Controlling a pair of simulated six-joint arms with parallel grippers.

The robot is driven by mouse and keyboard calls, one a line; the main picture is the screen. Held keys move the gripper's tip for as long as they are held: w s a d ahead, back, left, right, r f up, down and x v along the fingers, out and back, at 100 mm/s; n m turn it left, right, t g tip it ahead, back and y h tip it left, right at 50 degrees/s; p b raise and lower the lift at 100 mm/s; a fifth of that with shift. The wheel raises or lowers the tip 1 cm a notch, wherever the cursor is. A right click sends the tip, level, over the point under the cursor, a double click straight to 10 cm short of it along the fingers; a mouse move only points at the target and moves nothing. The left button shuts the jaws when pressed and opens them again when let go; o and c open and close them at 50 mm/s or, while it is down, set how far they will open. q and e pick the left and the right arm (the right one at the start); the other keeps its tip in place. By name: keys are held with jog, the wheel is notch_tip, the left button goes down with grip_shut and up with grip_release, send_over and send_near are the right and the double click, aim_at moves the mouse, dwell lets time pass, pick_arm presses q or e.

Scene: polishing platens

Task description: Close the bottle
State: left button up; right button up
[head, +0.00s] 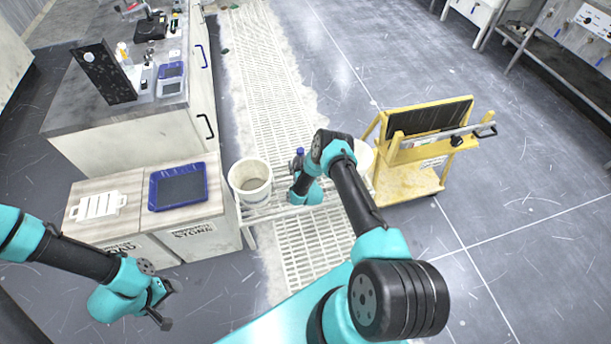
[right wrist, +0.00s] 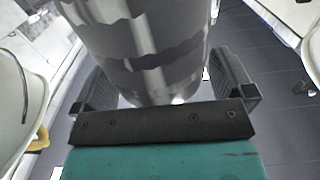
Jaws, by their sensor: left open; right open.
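A bottle with a dark blue top (head: 299,153) stands between two buckets, mostly hidden by my right arm in the head view. Whether its cap is closed cannot be told. In the right wrist view a grey, banded bottle body (right wrist: 145,55) fills the space between my right gripper's fingers. My right gripper (right wrist: 165,98) is open, with one finger on each side of the bottle; contact cannot be told. My left gripper (head: 168,304) is open and empty at the lower left, well away from the bottle.
A white bucket (head: 250,196) stands left of the bottle, and another (head: 362,155) is partly behind my right arm. A blue tray (head: 178,187) and a white slotted holder (head: 98,205) lie on cabinets at left. A yellow cart (head: 405,184) stands at right.

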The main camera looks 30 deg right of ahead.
jog(key=v, duration=1.1)
jog(key=shift+s, duration=0.3)
jog(key=shift+w+a, duration=0.1)
jog(key=shift+a, duration=0.1)
jog(key=a+r+g+y, duration=0.4)
jog(key=a+g, duration=0.1)
jog(key=s+a+r+g+y, duration=0.1)
jog(key=s+a+r+g, duration=0.2)
jog(key=s, duration=0.4)
jog(key=s+a+r+n+g+y, duration=0.1)
jog(key=s+a+r+g+y, duration=0.1)
jog(key=s+a+r+g, duration=0.2)
jog(key=s+a+r+g+y, duration=0.1)
jog(key=s+a+r+g, duration=0.3)
jog(key=s+r, duration=0.4)
jog(key=s, duration=0.2)
jog(key=shift+s+r+g+y, duration=0.3)
jog(key=shift+s+r+y, duration=0.05)
jog(key=shift+y, duration=0.05)
